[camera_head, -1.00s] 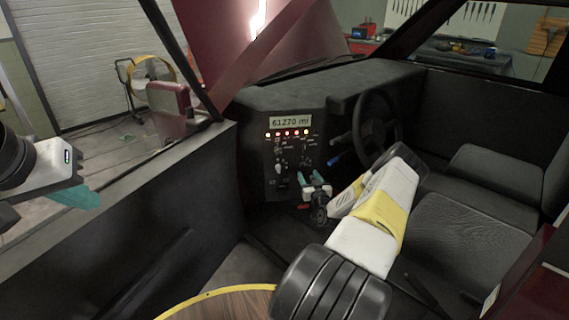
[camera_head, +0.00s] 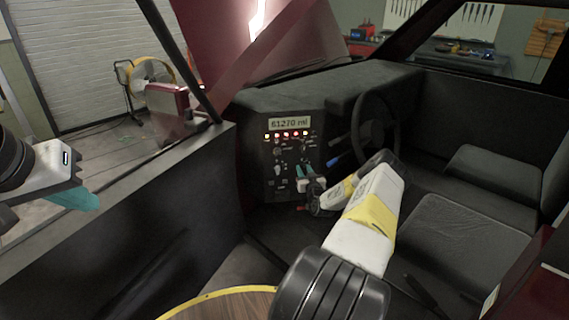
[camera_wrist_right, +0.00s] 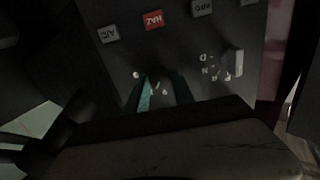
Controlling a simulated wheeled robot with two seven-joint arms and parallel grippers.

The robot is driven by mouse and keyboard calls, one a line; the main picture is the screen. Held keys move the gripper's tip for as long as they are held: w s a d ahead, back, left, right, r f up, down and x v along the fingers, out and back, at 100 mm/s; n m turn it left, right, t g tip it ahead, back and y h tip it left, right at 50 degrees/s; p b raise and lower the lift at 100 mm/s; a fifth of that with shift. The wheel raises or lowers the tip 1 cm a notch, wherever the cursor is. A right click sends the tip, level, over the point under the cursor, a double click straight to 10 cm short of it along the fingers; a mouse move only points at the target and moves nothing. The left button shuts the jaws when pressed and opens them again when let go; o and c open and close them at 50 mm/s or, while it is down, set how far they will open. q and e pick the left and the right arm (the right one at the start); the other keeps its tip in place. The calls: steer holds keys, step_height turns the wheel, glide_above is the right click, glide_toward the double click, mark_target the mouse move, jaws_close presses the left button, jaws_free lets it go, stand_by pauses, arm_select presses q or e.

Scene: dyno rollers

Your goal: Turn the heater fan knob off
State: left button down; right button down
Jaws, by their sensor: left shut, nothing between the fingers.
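The dark dash panel (camera_head: 291,143) carries a mileage display, a row of lit lamps and several knobs. My right gripper (camera_head: 305,171) is at the lower right of this panel, fingers pointing at it. In the right wrist view its teal fingers (camera_wrist_right: 164,86) are apart, close to the panel, with small white dial marks showing between them. My left gripper (camera_head: 82,199) is shut and empty at the far left, outside the car door.
The steering wheel (camera_head: 376,130) stands right of the panel. In the wrist view a red HAZ button (camera_wrist_right: 153,19), a grey A/C button (camera_wrist_right: 108,34) and a pale lever (camera_wrist_right: 238,62) beside gear letters lie near the fingers. The seat (camera_head: 465,240) is empty.

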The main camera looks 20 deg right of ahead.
steer(key=shift+n, duration=0.3)
steer(key=n, duration=0.3)
steer(key=shift+a, duration=0.1)
steer(key=shift+n, duration=1.6)
steer(key=c, duration=1.1)
jaws_free()
steer(key=shift+o, duration=0.2)
